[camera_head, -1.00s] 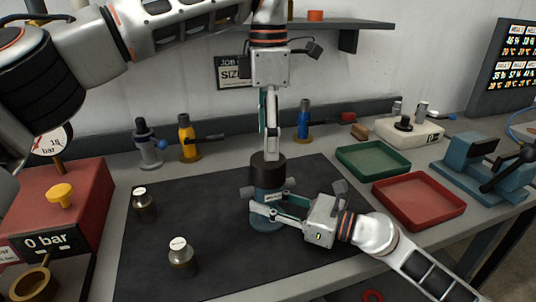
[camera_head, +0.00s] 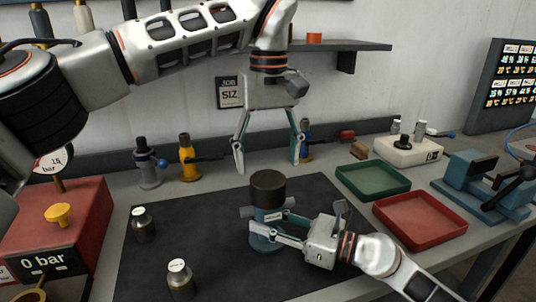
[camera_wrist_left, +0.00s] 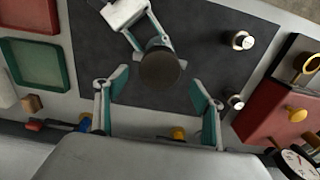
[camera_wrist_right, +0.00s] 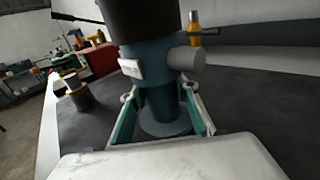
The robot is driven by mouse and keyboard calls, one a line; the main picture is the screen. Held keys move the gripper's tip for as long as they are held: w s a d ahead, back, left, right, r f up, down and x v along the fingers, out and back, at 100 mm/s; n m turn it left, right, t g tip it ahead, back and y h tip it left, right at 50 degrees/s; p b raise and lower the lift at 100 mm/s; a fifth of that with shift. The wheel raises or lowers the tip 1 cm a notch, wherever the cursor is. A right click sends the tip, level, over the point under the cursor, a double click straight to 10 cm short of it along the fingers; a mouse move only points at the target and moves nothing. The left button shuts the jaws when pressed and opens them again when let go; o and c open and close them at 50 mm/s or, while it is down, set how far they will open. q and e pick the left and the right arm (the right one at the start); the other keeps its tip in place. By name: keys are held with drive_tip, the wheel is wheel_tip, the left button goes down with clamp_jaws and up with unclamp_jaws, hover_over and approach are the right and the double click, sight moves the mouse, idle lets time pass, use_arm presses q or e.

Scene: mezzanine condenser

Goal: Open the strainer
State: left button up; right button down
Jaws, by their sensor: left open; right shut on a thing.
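The strainer (camera_head: 266,218) stands upright on the black mat, with a blue body, grey side ports and a dark round cap (camera_head: 268,187) on top. My right gripper (camera_head: 276,228) is shut on the strainer's lower body from the right; its fingers flank the body in the right wrist view (camera_wrist_right: 160,110). My left gripper (camera_head: 268,165) is open and empty above and behind the cap, its fingers spread wide. In the left wrist view the cap (camera_wrist_left: 160,68) shows beyond and between the open fingers (camera_wrist_left: 158,95). The cap sits on the body.
Two small jars (camera_head: 139,225) (camera_head: 179,278) stand on the mat (camera_head: 215,225) at left. A green tray (camera_head: 372,182) and a red tray (camera_head: 420,219) lie at right, near a blue vise (camera_head: 485,185). A red box with a gauge (camera_head: 75,215) stands at far left. Valves (camera_head: 188,158) line the back.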

sight(268, 178)
use_arm(q)
wheel_tip(268, 178, down, 8)
drive_tip(key=shift+r, duration=0.25)
use_arm(e)
drive_tip(key=shift+r, duration=0.3)
